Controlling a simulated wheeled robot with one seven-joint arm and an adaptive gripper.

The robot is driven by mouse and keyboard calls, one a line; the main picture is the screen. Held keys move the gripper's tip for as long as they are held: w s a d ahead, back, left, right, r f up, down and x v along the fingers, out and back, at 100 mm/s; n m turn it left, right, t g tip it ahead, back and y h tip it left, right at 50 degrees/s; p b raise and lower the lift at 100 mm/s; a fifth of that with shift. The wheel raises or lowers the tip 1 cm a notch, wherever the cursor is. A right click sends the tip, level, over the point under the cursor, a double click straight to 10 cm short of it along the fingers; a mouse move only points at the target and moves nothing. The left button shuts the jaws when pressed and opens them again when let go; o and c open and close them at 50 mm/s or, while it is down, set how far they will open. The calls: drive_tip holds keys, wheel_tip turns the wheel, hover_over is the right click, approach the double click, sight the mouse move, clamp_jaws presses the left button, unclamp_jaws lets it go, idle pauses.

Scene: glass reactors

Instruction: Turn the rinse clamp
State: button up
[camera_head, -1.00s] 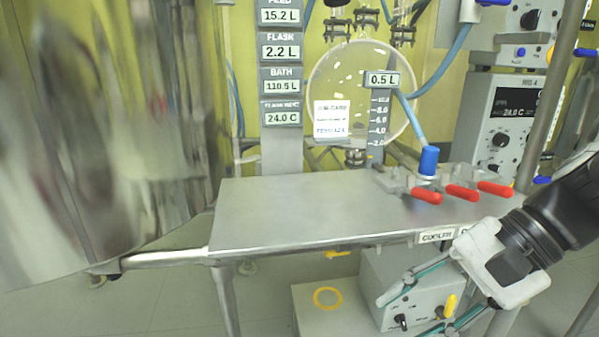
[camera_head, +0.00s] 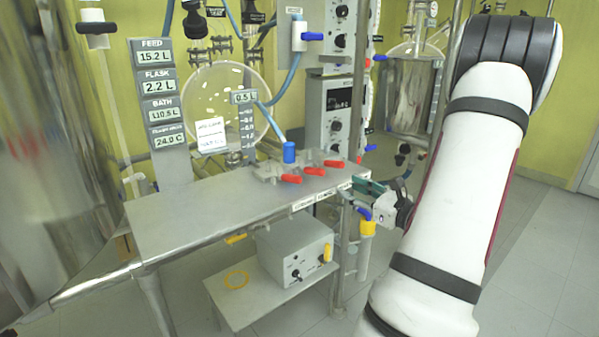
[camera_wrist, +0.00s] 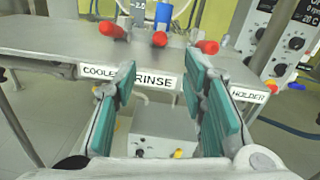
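In the wrist view, a RINSE label (camera_wrist: 154,82) is on the bench edge between the COOLER and HOLDER labels. A red handle shows at left (camera_wrist: 112,30) and another at right (camera_wrist: 207,46), with a blue piece (camera_wrist: 160,39) between them.
The steel bench top (camera_head: 190,210) is mostly clear. A blue hose fitting (camera_head: 289,152) stands behind the handles. A grey control box (camera_head: 295,250) sits on a low shelf. A large shiny vessel (camera_head: 45,160) fills the left. Upright poles stand right of the bench.

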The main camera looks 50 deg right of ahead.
sight(316, 172)
drive_tip(key=w+d+b, duration=0.1)
drive_tip(key=w, duration=0.3)
drive_tip(key=w+b, duration=0.1)
drive_tip(key=w, duration=0.4)
drive_tip(key=w+d+b, duration=0.1)
drive_tip(key=w, duration=0.3)
drive_tip(key=shift+w+d, duration=0.3)
drive_tip(key=shift+d, duration=0.05)
clamp_jaws()
